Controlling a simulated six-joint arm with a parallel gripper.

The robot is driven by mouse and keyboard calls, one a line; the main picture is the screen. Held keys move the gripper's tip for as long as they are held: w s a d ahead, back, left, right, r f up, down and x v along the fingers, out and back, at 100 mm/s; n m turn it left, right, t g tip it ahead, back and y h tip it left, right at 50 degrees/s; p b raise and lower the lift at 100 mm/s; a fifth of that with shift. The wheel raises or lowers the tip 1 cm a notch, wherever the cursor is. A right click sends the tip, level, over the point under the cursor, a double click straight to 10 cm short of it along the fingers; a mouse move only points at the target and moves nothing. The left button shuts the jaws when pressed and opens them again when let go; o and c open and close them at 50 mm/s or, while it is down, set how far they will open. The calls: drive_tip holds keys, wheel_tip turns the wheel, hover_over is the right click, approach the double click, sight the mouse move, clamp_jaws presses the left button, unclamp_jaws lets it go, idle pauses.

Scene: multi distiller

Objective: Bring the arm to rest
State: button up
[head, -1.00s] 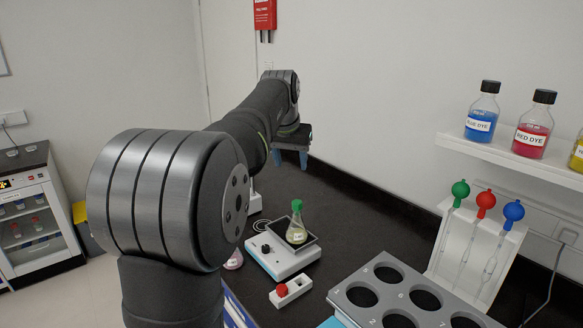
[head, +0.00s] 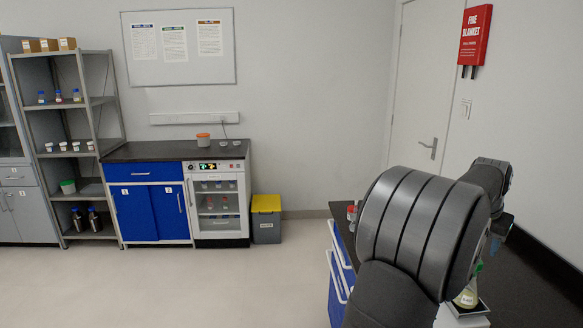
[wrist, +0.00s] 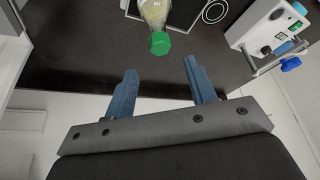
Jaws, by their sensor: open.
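My gripper (wrist: 162,88) shows in the wrist view with its two blue fingers spread apart and nothing between them. A flask with a green cap (wrist: 160,43) lies just beyond the fingertips in that view, apart from them. In the head view the flask (head: 466,297) is partly hidden behind my arm, on a small plate device (head: 470,314). My arm fills the right part of the head view and hides most of the bench behind it. The fingers are not clear in the head view.
The dark bench top (head: 535,280) runs along the right wall. A white device with a blue knob (wrist: 268,30) is at the upper right of the wrist view. Across open floor stand a blue cabinet (head: 150,212), a glass-front unit (head: 220,205), a shelf rack (head: 82,150) and a yellow-lidded bin (head: 266,222).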

drive_tip(key=x, duration=0.7)
drive_tip(key=shift+f, duration=0.15)
drive_tip(key=shift+a, duration=0.1)
drive_tip(key=v, duration=1.8)
drive_tip(key=x, duration=1.7)
drive_tip(key=shift+f, duration=0.35)
drive_tip(key=r, duration=0.3)
drive_tip(key=shift+w+d+r, duration=0.15)
drive_tip(key=shift+d+r, duration=0.1)
drive_tip(key=shift+r, duration=0.95)
drive_tip(key=shift+c, duration=0.5)
